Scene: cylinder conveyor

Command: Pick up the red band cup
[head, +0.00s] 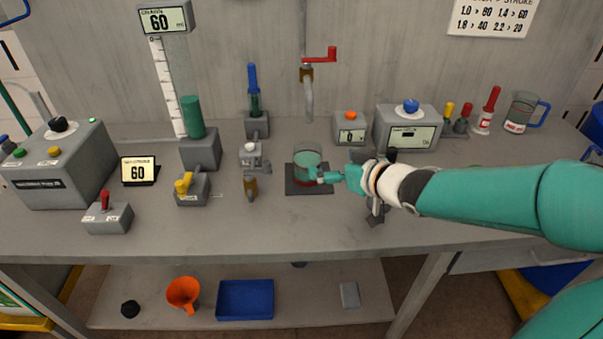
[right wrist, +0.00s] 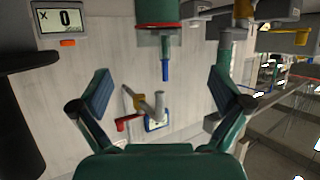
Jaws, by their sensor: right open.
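The red band cup (head: 307,155) is a clear glass with greenish liquid and a red band low on its side. It stands upright on a dark square plate in the middle of the bench. My right gripper (head: 335,177) is at the cup's right side, its tips close to the glass; I cannot tell whether they touch. In the right wrist view the gripper (right wrist: 160,100) has its fingers wide apart, with no object held between them. A green cylinder with a red band (right wrist: 158,14) shows at that view's top; I cannot tell whether it is the cup. My left gripper is out of view.
A tap with a red handle (head: 320,55) is behind the cup. A small yellow-brown fitting (head: 250,188) stands left of the plate. A display box (head: 350,128) and a blue-knobbed box (head: 405,128) are behind my right arm. Another cup with blue handle (head: 520,112) stands far right.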

